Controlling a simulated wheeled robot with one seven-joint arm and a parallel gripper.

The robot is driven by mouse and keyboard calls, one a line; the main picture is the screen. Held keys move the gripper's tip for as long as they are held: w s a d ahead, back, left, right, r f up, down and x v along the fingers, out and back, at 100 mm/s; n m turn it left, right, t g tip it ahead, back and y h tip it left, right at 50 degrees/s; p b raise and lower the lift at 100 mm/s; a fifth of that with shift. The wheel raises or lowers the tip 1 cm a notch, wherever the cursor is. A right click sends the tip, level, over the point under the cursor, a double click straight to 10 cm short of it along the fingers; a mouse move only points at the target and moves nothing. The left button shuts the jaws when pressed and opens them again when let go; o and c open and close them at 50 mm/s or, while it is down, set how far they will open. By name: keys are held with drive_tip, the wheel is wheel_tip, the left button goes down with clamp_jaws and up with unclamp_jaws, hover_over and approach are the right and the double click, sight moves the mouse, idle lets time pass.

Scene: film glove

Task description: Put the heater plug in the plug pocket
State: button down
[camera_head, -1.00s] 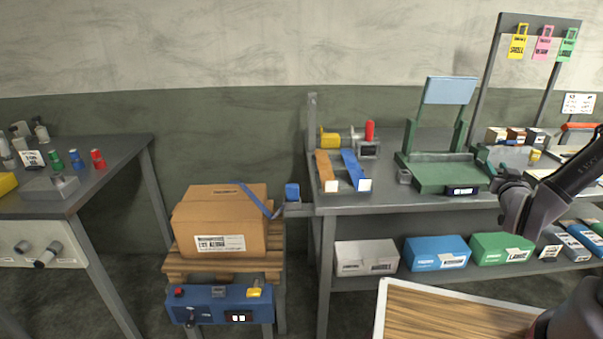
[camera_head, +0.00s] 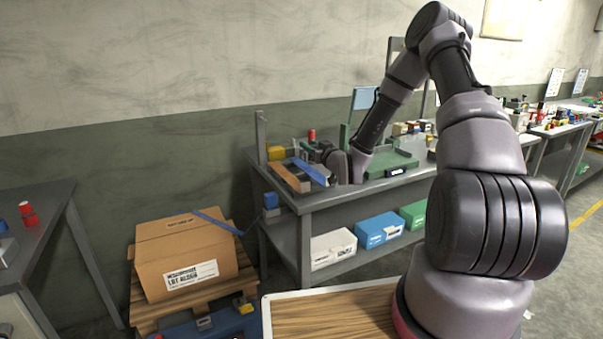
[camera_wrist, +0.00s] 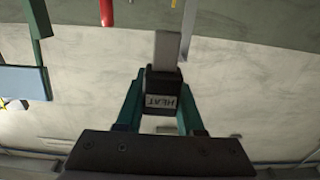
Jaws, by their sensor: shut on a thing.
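The heater plug (camera_wrist: 162,88) is a dark block with a white label reading HEAT, seen in the wrist view. My gripper (camera_wrist: 160,105) is shut on it, with a teal finger on each side. A grey strip (camera_wrist: 167,45) shows beyond the plug; I cannot tell whether it belongs to it. In the head view my gripper (camera_head: 325,156) is low over the left part of the grey bench (camera_head: 345,198), beside the orange strip and the blue strip. The plug is hidden there by my arm. I cannot make out the plug pocket in either view.
A blue strip (camera_head: 311,173) and an orange strip (camera_head: 289,178) lie at the bench's left end, near a yellow block (camera_head: 276,153) and a red handle (camera_head: 311,135). A green fixture (camera_head: 392,163) stands right of my wrist. A cardboard box (camera_head: 185,255) sits on a pallet left of the bench.

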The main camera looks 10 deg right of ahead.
wheel_tip(320, 180, down, 8)
drive_tip(key=shift+f, duration=0.15)
idle(0.3)
drive_tip(key=shift+f, duration=0.1)
drive_tip(key=c, duration=0.9)
unclamp_jaws()
drive_tip(key=o, duration=0.4)
